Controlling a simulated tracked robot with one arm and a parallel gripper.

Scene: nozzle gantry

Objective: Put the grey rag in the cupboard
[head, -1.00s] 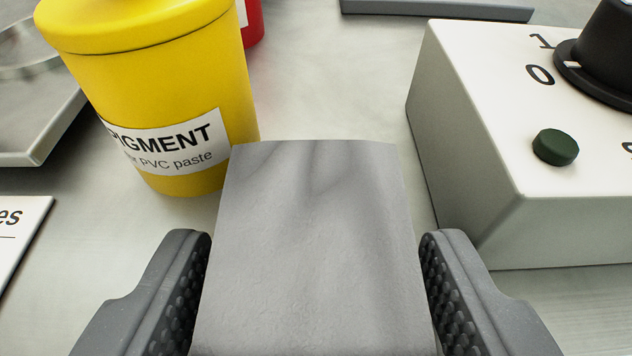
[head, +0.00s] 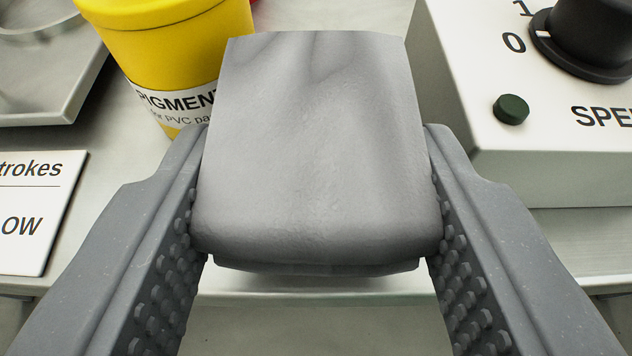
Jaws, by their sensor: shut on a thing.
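The grey rag (head: 315,150) is a folded, soft block in the middle of the head view. My gripper (head: 317,205) is shut on it, with one studded finger against its left side and the other against its right side. The rag looks raised above the metal table, near the table's front edge. No cupboard shows in this view.
A yellow pigment pot (head: 165,45) stands behind the rag to the left. A white control box (head: 545,120) with a black knob and green button stands to the right. A metal tray (head: 60,105) and a white printed card (head: 35,210) lie at the left.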

